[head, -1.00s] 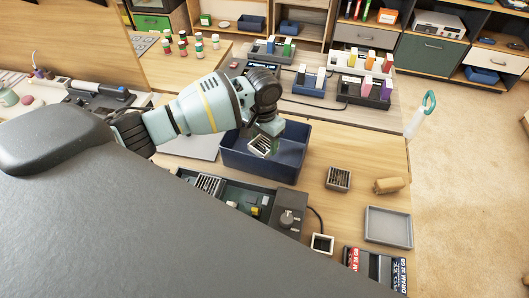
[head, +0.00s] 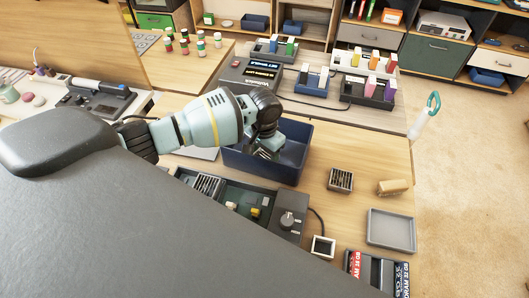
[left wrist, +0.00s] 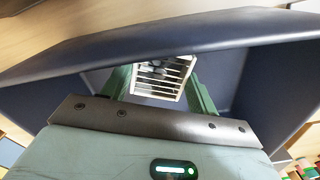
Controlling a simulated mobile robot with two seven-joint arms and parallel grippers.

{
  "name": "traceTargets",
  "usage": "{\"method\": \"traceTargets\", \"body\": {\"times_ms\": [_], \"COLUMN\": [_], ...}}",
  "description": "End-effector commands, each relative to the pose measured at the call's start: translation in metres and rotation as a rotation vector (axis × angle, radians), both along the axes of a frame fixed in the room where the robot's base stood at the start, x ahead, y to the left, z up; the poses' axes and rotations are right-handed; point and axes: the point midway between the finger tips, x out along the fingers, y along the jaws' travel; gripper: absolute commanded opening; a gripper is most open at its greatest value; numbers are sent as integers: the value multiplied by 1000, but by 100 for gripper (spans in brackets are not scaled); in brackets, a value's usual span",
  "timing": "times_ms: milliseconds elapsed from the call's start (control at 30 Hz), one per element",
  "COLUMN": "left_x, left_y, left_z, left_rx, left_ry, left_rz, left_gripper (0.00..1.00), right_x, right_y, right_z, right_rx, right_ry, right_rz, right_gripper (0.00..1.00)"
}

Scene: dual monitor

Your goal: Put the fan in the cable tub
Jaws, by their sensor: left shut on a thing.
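The fan (left wrist: 163,75), a small square pale frame with slats, sits between the green fingers of my left gripper (left wrist: 160,82) in the left wrist view. The gripper is shut on it. The dark blue cable tub (head: 255,172) stands on the table in the head view, and its wall also shows in the left wrist view (left wrist: 65,55). In the head view my left gripper (head: 268,154) points down into the tub, its tips below the rim. There the fan is mostly hidden by the gripper and tub. My right gripper is not in view.
An open electronics case (head: 235,195) lies in front of the tub. To the right are a dark grille block (head: 341,180), a brown block (head: 394,187), a grey tray (head: 391,228) and a small white square box (head: 323,246). Cartridge holders (head: 372,90) stand behind.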

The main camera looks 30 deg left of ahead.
Motion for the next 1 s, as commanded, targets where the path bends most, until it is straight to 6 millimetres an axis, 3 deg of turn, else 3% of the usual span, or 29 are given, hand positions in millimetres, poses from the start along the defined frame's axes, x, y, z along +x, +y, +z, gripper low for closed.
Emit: {"method": "traceTargets", "body": {"times_ms": [67, 100, 267, 667, 1000], "left_x": [0, 0, 0, 1, 1], "left_y": [0, 0, 0, 0, 0], "left_z": [-3, -3, -3, 6, 70], "left_rx": [-1, -1, -1, 0, -1], "left_ry": [1, 1, 1, -2, -7], "left_rz": [0, 0, 0, 1, -1], "left_gripper": [36, 61, 81, 81, 81], "right_x": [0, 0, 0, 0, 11], "right_y": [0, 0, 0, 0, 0], "right_z": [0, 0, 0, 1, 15], "right_rx": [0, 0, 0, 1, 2], "right_ry": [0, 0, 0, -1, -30], "right_rz": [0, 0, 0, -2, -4], "right_gripper": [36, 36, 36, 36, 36]}}
